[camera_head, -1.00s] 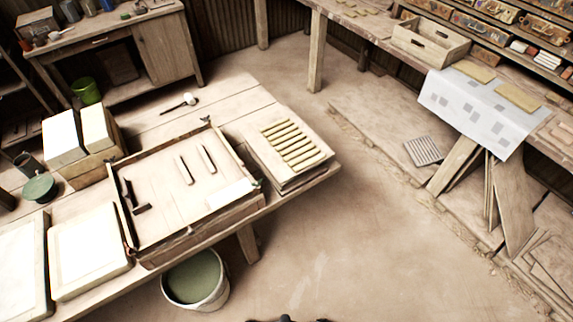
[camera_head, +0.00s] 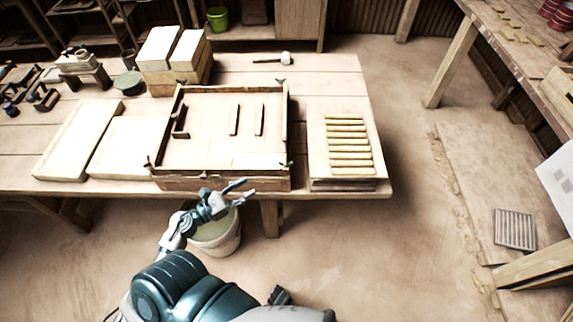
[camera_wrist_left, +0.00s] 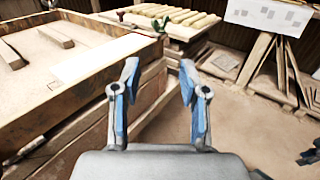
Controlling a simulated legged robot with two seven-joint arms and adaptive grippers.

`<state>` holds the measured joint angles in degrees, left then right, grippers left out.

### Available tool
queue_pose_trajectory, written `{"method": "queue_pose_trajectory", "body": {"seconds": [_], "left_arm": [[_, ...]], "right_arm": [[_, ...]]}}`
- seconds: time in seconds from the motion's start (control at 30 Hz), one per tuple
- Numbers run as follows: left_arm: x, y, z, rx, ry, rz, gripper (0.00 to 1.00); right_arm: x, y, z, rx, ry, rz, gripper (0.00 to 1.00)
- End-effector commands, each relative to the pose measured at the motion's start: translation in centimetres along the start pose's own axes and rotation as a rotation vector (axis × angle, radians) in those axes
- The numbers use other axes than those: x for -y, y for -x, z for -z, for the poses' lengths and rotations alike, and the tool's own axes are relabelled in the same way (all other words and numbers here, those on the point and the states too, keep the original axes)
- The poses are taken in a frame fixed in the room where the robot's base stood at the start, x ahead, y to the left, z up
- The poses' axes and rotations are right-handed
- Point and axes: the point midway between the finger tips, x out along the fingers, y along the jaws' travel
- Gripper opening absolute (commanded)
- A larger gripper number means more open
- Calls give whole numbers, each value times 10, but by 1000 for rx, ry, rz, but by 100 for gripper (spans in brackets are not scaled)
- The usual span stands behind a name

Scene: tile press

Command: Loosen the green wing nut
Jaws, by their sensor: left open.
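The green wing nut (camera_head: 287,166) is at the front right corner of the wooden press frame (camera_head: 222,183). It also shows small and green in the left wrist view (camera_wrist_left: 160,24), at the frame's near corner. My left gripper (camera_head: 236,192) is in front of the frame's front edge, to the left of the green nut and apart from it. In the left wrist view the left gripper (camera_wrist_left: 159,67) has its two blue fingers spread with nothing between them. The green nut appears beyond the gap between them. My right gripper is not clearly seen.
A board with several yellow strips (camera_head: 348,142) lies right of the frame. White slabs (camera_head: 78,140) lie to the left. A bucket (camera_head: 217,236) stands under the table edge.

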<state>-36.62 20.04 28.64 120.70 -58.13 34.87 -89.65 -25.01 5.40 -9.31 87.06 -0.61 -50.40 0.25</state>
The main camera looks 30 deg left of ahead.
Motion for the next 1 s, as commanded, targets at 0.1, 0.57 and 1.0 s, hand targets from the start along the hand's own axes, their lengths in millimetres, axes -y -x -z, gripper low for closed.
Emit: {"method": "queue_pose_trajectory", "body": {"seconds": [0.1, 0.57, 1.0], "left_arm": [[2, -24, -4, 3, -3, 2, 44], [2, -131, -5, 2, 1, -2, 44], [2, -163, -1, -1, 5, -3, 44]], "right_arm": [[-2, -6, -7, 5, 2, 2, 40], [-1, -35, -52, 25, 9, 6, 40], [0, -43, -69, 32, 11, 5, 40]]}}
